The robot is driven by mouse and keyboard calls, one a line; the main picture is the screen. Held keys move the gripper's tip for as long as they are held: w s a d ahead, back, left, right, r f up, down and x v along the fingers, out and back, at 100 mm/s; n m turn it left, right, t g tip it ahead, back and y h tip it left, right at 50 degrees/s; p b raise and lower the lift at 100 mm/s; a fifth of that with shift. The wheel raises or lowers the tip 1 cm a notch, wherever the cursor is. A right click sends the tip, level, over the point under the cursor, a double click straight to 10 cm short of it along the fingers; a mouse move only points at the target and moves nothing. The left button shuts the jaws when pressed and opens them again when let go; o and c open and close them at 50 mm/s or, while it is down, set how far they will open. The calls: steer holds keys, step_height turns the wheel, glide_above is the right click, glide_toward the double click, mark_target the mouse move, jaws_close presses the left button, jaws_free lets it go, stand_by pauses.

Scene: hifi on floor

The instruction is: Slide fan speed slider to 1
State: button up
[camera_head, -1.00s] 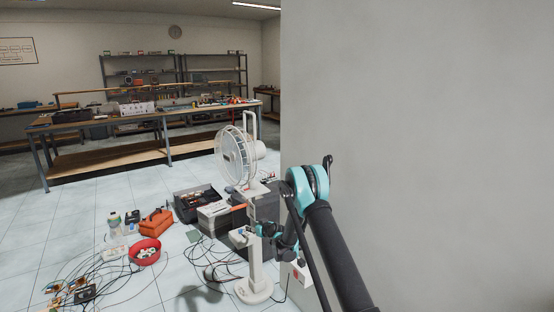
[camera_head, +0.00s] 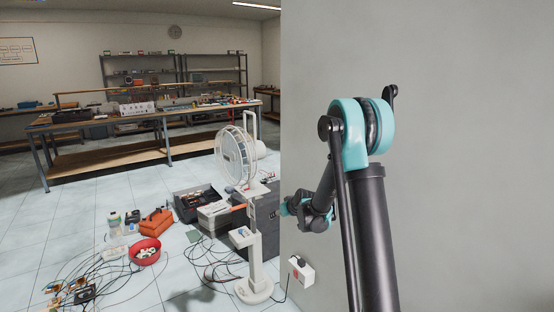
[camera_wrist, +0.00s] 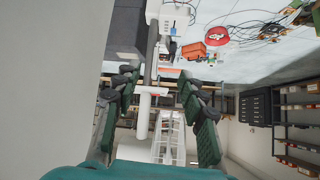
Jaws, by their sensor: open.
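A white pedestal fan (camera_head: 235,157) stands on the floor left of the grey wall. A small white control box (camera_head: 242,237) sits on its post, above the round base. The slider is too small to make out. In the wrist view the picture is upside down; the fan's post and head (camera_wrist: 168,140) show between and beyond my fingers, and the box (camera_wrist: 174,17) is near the top edge. My gripper (camera_wrist: 156,76) is open and empty, its green-padded fingers apart. In the head view my wrist is right of the fan, apart from it.
A grey wall (camera_head: 430,60) fills the right side, close to my arm. A dark cabinet (camera_head: 265,220) stands behind the fan. A red bowl (camera_head: 145,251), an orange toolbox (camera_head: 157,222) and loose cables (camera_head: 120,285) lie on the floor at left. A white socket box (camera_head: 301,271) is near the wall's foot.

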steer(key=s+d+r+m+g+h, duration=0.1)
steer(key=s+d+r, duration=0.15)
steer(key=s, duration=0.35)
steer(key=s+d+r, duration=0.1)
steer(key=s+d, duration=0.3)
steer(key=s, duration=0.2)
steer(key=s+d+r+m+g+h, duration=0.1)
steer(key=s+d, duration=0.2)
steer(key=s, duration=0.4)
steer(key=s+d+f+m+g+h, duration=0.1)
steer(key=s+d, duration=0.3)
steer(key=s, duration=0.7)
steer(key=s+d+f+m+g+h, duration=0.1)
steer(key=s+d+f, duration=0.2)
steer(key=s, duration=0.8)
steer(key=shift+s+d+m+h, duration=0.35)
steer(key=shift+d+m+h, duration=0.05)
steer(key=shift+d, duration=0.4)
